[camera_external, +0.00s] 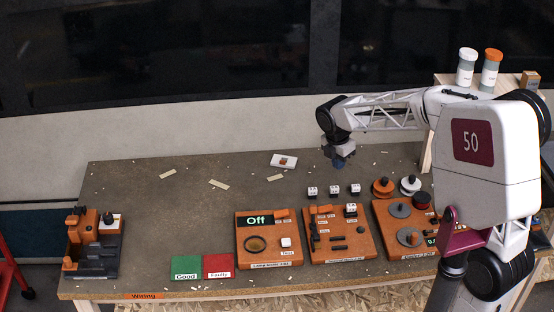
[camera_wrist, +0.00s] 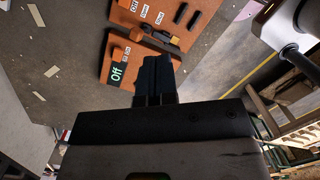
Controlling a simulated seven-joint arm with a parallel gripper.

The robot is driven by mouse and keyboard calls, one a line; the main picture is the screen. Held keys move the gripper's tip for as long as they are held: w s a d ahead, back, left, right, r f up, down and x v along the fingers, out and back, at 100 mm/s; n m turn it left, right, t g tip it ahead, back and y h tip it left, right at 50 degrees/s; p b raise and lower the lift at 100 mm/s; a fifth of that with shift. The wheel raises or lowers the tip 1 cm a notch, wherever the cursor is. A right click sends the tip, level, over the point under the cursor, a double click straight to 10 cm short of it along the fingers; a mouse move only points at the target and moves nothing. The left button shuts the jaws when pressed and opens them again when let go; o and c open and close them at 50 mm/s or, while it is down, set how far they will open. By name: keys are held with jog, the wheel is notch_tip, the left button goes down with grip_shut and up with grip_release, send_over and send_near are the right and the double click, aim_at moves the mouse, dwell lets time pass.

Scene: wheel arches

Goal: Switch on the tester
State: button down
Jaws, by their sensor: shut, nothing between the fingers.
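The tester looks to be the orange panel (camera_external: 246,262) at the front middle of the table. Its dark display (camera_external: 259,220) reads "Off", and it bears a round dark-rimmed opening and a white button (camera_external: 286,242) above the label "Test". An orange raised piece (camera_external: 281,213) sits beside the display; whether it is the switch I cannot tell. An "Off" display (camera_wrist: 117,72) also shows in the wrist view, beside an orange panel partly hidden by my fingers. My gripper (camera_external: 340,163) is shut and empty, pointing down above the table, behind and right of the tester. Its dark fingers show in the wrist view (camera_wrist: 155,75).
A second orange panel (camera_external: 358,250) stands right of the tester, and a third (camera_external: 385,225) is partly hidden by my arm. Small white blocks (camera_external: 334,190) lie behind. Green (camera_external: 186,264) and red (camera_external: 218,262) mats read "Good" and "Faulty". The back left table is mostly clear.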

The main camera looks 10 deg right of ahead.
aim_at(284, 213)
jog(key=w+a+f+n, duration=0.1)
jog(key=a+f+n, duration=0.1)
jog(key=a, duration=0.4)
jog(key=w+a+f+n, duration=0.2)
jog(key=a+f+n, duration=0.1)
jog(key=a+n, duration=0.2)
jog(key=w+a+f+n+h, duration=0.1)
jog(key=w+a+f+n, duration=0.1)
jog(key=a, duration=0.5)
jog(key=shift+w+a+f+n, duration=0.2)
jog(key=shift+a+f+n, duration=0.05)
jog(key=shift+f+n, duration=0.6)
jog(key=x, duration=1.3)
jog(key=shift+s+d+f, duration=0.15)
jog(key=shift+s+f, duration=0.1)
jog(key=shift+f, duration=0.15)
jog(key=shift+d+f, duration=0.15)
jog(key=shift+f, duration=0.15)
jog(key=shift+a+r, duration=0.25)
jog(key=shift+a, duration=0.5)
